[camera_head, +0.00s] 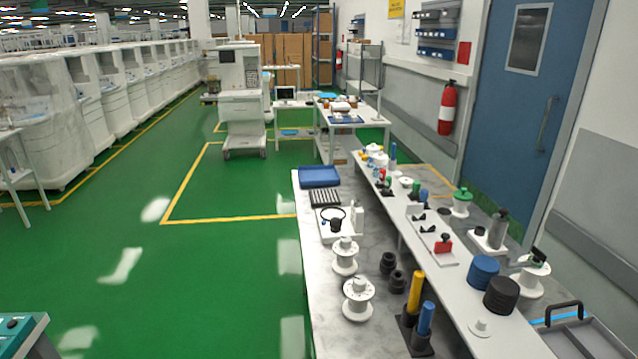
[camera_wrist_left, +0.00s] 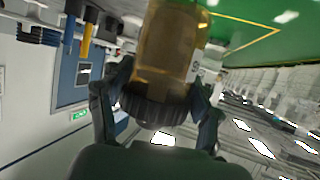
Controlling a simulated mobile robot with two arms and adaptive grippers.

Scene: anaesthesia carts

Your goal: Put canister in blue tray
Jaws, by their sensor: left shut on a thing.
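In the left wrist view my left gripper (camera_wrist_left: 155,108) is shut on a canister (camera_wrist_left: 172,45), one finger on each side of it. The canister has an amber, see-through body and a black ribbed cap, with the cap toward the gripper. Its far end is cut off by the top of the picture. The blue tray (camera_head: 319,176) lies at the far left corner of the near bench in the head view and looks empty. Neither gripper shows in the head view.
The grey bench (camera_head: 318,282) holds a black rack (camera_head: 325,197), white spools (camera_head: 345,255), black rings and yellow and blue cylinders. A raised white shelf (camera_head: 455,295) with parts runs along its right. Green floor lies open to the left.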

